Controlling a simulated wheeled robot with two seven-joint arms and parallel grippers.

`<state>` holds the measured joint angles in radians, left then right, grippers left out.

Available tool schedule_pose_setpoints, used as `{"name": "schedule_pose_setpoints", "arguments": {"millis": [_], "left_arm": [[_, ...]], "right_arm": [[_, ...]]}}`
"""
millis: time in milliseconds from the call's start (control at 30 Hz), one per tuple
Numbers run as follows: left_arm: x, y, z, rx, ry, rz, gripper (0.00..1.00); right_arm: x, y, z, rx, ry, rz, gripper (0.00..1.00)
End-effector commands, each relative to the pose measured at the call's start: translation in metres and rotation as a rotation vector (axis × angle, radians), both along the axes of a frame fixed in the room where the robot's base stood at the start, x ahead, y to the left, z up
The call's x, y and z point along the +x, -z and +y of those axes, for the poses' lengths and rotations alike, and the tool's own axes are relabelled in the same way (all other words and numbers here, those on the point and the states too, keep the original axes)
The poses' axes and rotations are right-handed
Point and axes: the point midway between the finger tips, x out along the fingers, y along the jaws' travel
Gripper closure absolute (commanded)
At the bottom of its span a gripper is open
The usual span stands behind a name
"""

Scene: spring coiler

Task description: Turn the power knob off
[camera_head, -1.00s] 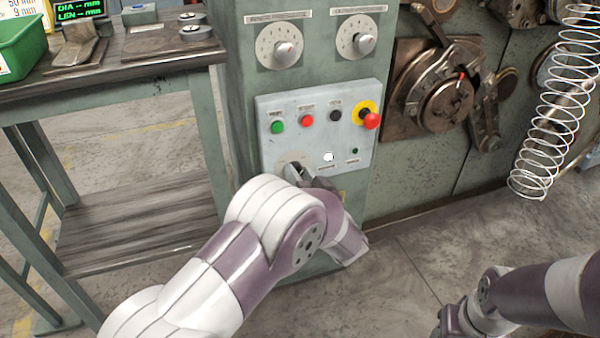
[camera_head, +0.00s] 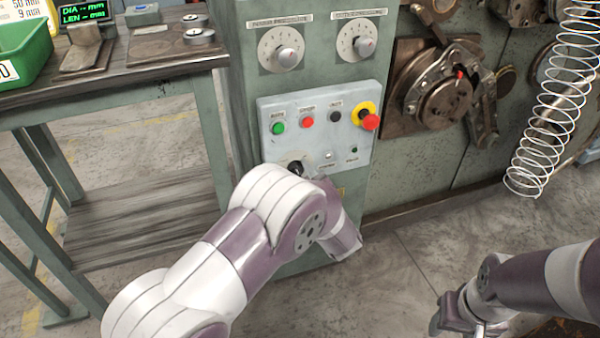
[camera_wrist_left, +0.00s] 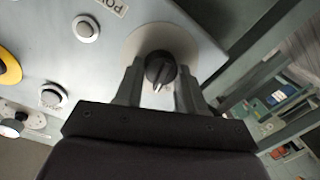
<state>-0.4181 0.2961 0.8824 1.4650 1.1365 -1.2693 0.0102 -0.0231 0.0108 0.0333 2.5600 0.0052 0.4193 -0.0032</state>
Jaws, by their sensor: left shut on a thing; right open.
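The black power knob (camera_head: 295,167) sits at the lower left of the light grey control panel (camera_head: 272,152), mostly hidden behind my left gripper and wrist in the head view. In the left wrist view the knob (camera_wrist_left: 160,68) shows a white pointer mark toward the bottom of the picture. My left gripper (camera_wrist_left: 160,82) is shut on the knob, with one finger on each side. A small lamp (camera_head: 328,155) right of the knob looks dull. My right gripper (camera_head: 462,315) is open and empty at the lower right, well away from the panel.
Above the knob are green (camera_head: 278,128), red (camera_head: 307,121) and black (camera_head: 335,116) buttons and a red emergency stop (camera_head: 370,122) on yellow. A workbench (camera_head: 160,80) stands left. A wire spring (camera_head: 548,110) hangs right. The floor in front is clear.

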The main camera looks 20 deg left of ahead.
Motion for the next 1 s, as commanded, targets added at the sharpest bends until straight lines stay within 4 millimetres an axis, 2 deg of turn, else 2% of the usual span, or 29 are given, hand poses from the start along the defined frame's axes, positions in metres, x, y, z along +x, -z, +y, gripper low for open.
{"name": "schedule_pose_setpoints", "arguments": {"millis": [500, 1000], "left_arm": [[-0.001, 0.003, 0.002, -0.334, -0.001, -0.223, 0.91], [-0.002, 0.002, 0.002, -0.444, -0.002, -0.296, 0.91]], "right_arm": [[0.0, 0.011, 0.0, 0.0, 0.0, 0.0, 0.46], [0.0, 0.016, 0.0, 0.0, 0.0, 0.0, 0.46]]}}
